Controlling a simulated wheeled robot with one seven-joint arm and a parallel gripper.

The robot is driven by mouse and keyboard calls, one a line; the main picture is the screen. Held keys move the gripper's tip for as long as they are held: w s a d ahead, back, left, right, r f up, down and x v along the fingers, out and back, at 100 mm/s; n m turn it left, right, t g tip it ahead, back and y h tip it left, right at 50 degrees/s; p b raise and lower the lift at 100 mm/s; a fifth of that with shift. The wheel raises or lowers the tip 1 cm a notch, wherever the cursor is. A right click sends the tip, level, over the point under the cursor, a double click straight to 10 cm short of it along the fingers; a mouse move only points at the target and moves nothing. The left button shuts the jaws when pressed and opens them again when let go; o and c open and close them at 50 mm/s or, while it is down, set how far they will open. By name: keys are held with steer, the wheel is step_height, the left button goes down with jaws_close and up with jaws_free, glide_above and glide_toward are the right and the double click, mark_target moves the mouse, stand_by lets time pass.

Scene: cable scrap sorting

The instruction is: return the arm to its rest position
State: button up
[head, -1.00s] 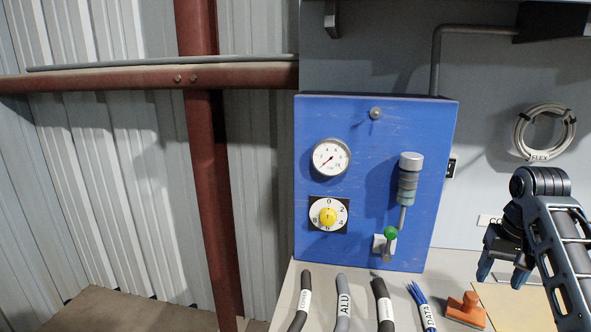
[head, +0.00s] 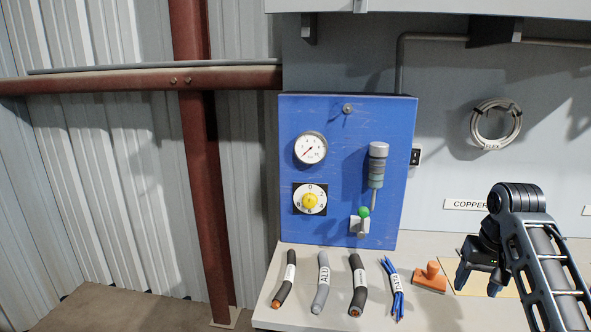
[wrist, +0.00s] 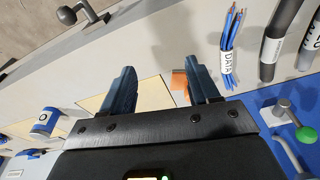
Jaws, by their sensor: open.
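My gripper (head: 478,282) is at the right of the head view, pointing down above the bench. Its two dark blue fingers are apart with nothing held between them. In the wrist view the open fingers (wrist: 165,90) show over the pale bench top. My arm reaches in from the lower right of the head view.
A blue panel (head: 335,200) with gauge, yellow dial and green-knobbed lever stands at the bench's back. Several cable pieces, including the blue DATA bundle (head: 396,290), lie in front. An orange block (head: 430,280) sits left of my gripper. A cable coil (head: 496,123) hangs on the wall.

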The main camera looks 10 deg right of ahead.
steer(key=s+a+f+n+t, duration=0.1)
steer(key=s+a+f+t, duration=0.1)
steer(key=s+a+f, duration=0.45)
steer(key=s+a+f+t, duration=0.3)
steer(key=a+f, duration=0.7)
steer(key=s+a+f+t, duration=0.15)
steer(key=s+a, duration=0.25)
steer(key=s, duration=0.4)
steer(key=s+a+r+n+t, duration=0.1)
steer(key=s+r+t, duration=0.1)
steer(key=s+r, duration=0.4)
steer(key=s+a+r+n+t, duration=0.2)
steer(key=s+r, duration=0.4)
steer(key=s, duration=1.1)
steer(key=shift+s+r+t, duration=0.15)
steer(key=shift+r+t, duration=0.25)
steer(key=shift+t, duration=0.05)
steer(key=shift+o, duration=0.5)
steer(key=s+r+n+t, duration=0.1)
steer(key=s+r, duration=0.3)
steer(key=r, duration=0.3)
steer(key=shift+d+r+t+y, duration=0.2)
steer(key=shift+r+t+y, duration=0.1)
steer(key=shift+t, duration=0.1)
